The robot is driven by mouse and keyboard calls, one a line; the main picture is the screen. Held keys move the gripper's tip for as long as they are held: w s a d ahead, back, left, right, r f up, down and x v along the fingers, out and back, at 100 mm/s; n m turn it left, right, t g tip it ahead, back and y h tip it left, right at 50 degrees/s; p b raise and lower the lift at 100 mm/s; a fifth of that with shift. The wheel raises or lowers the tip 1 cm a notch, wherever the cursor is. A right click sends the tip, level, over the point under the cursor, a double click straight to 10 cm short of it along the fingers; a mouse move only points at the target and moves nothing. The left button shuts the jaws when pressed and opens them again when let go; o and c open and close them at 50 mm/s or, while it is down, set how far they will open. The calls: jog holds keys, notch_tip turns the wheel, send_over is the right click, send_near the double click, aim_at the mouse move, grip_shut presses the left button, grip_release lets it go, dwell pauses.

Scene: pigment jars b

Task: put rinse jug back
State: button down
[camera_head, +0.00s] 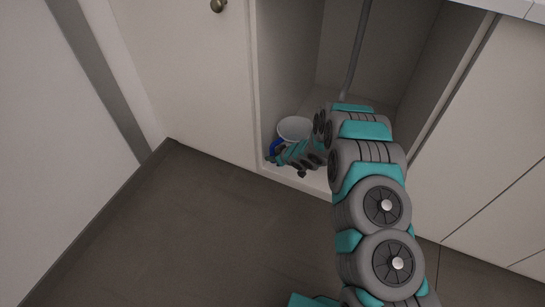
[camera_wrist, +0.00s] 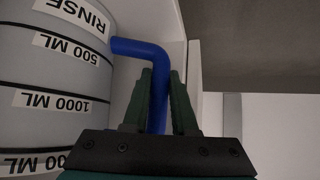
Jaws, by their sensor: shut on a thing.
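The rinse jug (camera_head: 295,127) is a pale round vessel inside the open cabinet, near its left wall and front edge. In the wrist view the jug (camera_wrist: 50,95) fills the left side, with a "RINSE" label and millilitre marks. Its blue handle (camera_wrist: 157,62) runs between the fingers of my gripper (camera_wrist: 160,80), which is shut on it. In the head view my gripper (camera_head: 284,157) is at the jug's front, by the blue handle (camera_head: 277,146). My arm hides part of the cabinet. I cannot tell whether the jug touches the cabinet floor.
The open cabinet (camera_head: 288,60) has side walls close around the jug and my arm. A grey pipe (camera_head: 357,50) runs down inside at the back. A closed door with a knob (camera_head: 217,5) stands left. The dark floor (camera_head: 190,240) in front is clear.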

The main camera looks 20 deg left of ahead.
dwell(0.3)
jog(key=c, duration=1)
grip_release()
jog(key=shift+f, duration=0.15)
jog(key=v, duration=1.2)
jog(key=shift+d, duration=0.1)
